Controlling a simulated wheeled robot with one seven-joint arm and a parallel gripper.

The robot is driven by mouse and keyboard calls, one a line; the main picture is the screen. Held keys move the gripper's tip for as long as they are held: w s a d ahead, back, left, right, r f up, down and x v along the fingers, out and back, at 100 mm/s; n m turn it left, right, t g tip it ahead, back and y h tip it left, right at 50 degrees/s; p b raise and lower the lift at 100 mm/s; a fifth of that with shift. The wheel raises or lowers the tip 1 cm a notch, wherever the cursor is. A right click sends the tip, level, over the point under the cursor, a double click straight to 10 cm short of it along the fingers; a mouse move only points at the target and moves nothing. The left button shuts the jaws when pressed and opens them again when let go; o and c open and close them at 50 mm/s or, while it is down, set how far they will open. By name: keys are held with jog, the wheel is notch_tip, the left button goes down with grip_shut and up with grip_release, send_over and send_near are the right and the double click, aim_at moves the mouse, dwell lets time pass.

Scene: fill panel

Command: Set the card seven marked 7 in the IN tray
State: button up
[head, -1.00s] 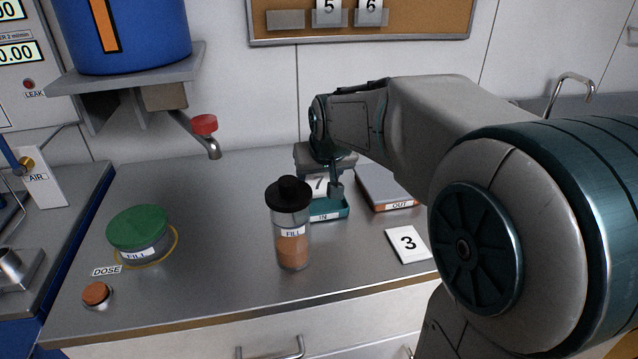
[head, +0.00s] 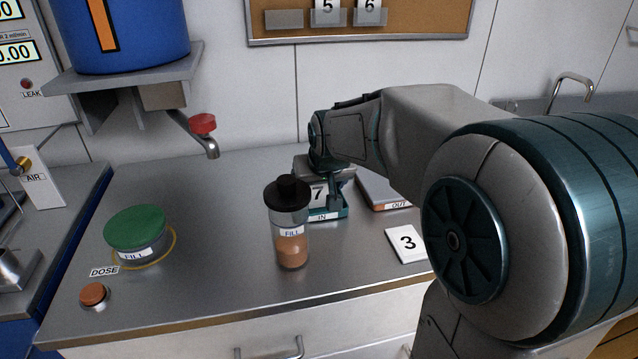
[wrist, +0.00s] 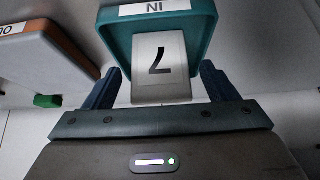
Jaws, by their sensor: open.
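The white card marked 7 (head: 317,195) is at the teal IN tray (head: 328,215), partly hidden behind the fill bottle. In the wrist view the card (wrist: 160,70) lies over the tray (wrist: 206,28) with its 7 upside down. My gripper (wrist: 161,72) is open, with one finger on each side of the card and a visible gap at both sides. In the head view my gripper (head: 333,198) is low over the tray. I cannot tell whether the card's underside rests fully on the tray floor.
The OUT tray (head: 380,187) stands just right of the IN tray. A card marked 3 (head: 407,243) lies on the counter. A green-lidded FILL tub (head: 136,235) is left, and the counter between is clear.

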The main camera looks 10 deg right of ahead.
jog(key=p+v, duration=0.1)
jog(key=v, duration=1.1)
jog(key=shift+r, duration=0.1)
